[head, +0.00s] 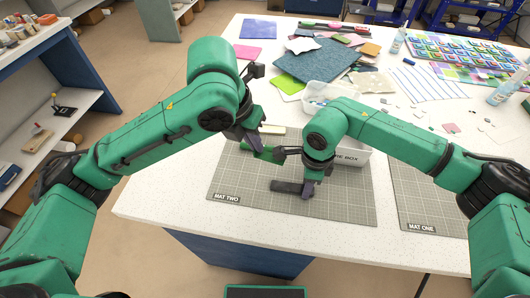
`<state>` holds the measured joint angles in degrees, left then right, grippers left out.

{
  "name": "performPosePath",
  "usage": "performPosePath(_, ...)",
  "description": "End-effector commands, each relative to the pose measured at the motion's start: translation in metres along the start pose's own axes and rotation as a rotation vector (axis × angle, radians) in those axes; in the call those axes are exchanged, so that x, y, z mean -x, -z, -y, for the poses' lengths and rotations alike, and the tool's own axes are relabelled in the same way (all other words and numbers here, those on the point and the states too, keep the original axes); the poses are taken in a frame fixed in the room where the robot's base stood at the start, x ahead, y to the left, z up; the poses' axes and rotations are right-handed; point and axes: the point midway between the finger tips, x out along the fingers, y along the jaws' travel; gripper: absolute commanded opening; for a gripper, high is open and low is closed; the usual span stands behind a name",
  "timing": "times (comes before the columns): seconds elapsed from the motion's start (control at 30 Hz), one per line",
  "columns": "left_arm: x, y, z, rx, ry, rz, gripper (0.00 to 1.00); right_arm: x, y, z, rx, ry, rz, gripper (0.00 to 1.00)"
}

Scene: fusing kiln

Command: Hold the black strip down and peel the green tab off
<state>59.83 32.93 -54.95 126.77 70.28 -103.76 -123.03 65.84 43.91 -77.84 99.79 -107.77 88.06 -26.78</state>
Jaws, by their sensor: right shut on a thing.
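The black strip (284,187) lies on the grey mat labelled MAT TWO. My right gripper (308,191) points down at the strip's right end and is shut on it. The green tab (266,153) is a short green piece above the strip in the picture, apart from it. My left gripper (252,143) is at the tab's left part, with its fingers angled down. The fingers are small and partly overlap the tab, so I cannot tell whether they are closed on it. Part of the tab's right end is close to my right wrist.
A white labelled box (350,155) stands behind my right forearm. A cream stick (272,129) lies near my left gripper. Coloured sheets (315,60) cover the back of the table. The front of MAT TWO (335,205) is clear; MAT ONE (420,205) lies to the right.

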Motion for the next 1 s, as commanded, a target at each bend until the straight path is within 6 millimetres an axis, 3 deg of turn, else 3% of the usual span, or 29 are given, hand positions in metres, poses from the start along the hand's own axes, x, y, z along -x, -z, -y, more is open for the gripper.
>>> performPosePath(0.33, 0.003, -0.001, 0.000, 0.000, 0.000, 0.001, 0.00, 0.000, 0.000, 0.000, 0.000, 0.000, 0.000, 0.00)
performPosePath(1.0, 0.043, -0.012, 0.006, 0.001, 0.000, 0.005, 0.00, -0.001, 0.001, -0.001, 0.000, -0.002, -0.003, 0.00)
